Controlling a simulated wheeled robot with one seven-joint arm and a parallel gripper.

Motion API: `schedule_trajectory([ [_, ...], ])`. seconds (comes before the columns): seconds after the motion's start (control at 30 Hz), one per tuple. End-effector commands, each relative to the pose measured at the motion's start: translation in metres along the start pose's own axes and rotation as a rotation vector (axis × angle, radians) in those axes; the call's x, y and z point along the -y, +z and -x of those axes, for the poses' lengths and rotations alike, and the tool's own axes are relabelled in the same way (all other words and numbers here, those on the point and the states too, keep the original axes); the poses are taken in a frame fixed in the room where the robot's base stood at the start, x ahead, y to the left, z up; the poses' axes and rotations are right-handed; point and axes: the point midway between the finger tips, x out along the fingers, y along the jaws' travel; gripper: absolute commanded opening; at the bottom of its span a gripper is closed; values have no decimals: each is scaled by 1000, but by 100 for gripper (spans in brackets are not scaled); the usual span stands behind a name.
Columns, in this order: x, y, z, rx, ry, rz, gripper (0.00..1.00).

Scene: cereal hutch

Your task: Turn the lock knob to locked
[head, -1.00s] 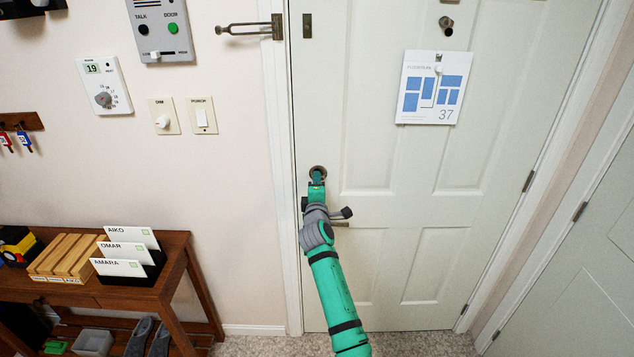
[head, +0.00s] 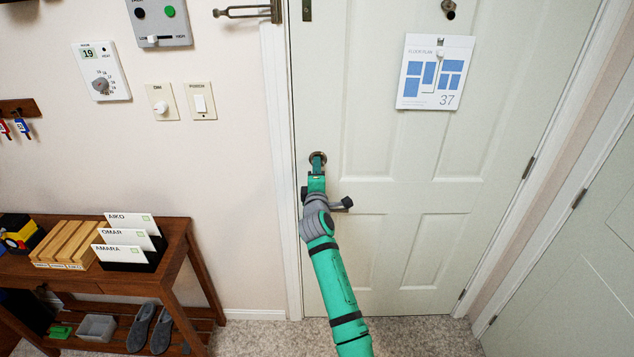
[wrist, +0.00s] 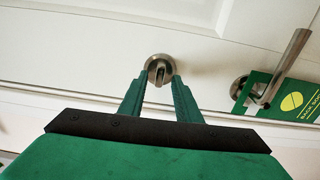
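The lock knob is a round metal thumb-turn on the white door. It shows in the wrist view (wrist: 159,71) with its narrow centre grip pointing roughly along my fingers. In the head view its round plate (head: 318,156) is partly hidden by my gripper (head: 317,170). In the wrist view my gripper (wrist: 160,78) has its two green fingers apart, one on each side of the knob, with visible gaps between them and the centre grip. The fingertips are close to the knob's plate; I cannot tell whether they touch it.
A metal door lever (wrist: 284,65) with a green hanging tag (wrist: 290,101) is right of the knob in the wrist view. A floor plan sheet (head: 435,72) hangs higher on the door. A wooden bench (head: 178,243) stands at left.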

Motion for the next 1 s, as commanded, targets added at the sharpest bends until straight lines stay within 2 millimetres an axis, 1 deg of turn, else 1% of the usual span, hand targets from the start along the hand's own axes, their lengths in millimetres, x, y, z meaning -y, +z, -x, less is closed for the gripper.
schedule_trajectory([
  [0.03, 0, 0, 8, 0, 0, -3, 30],
  [0.3, 1, 1, 55, 1, -1, -3, 30],
  [0.5, 1, 1, 80, 1, -1, -3, 30],
  [0.7, 0, 0, 90, 0, -1, -1, 30],
  [1.0, 1, 0, 91, 0, -1, -3, 30],
])
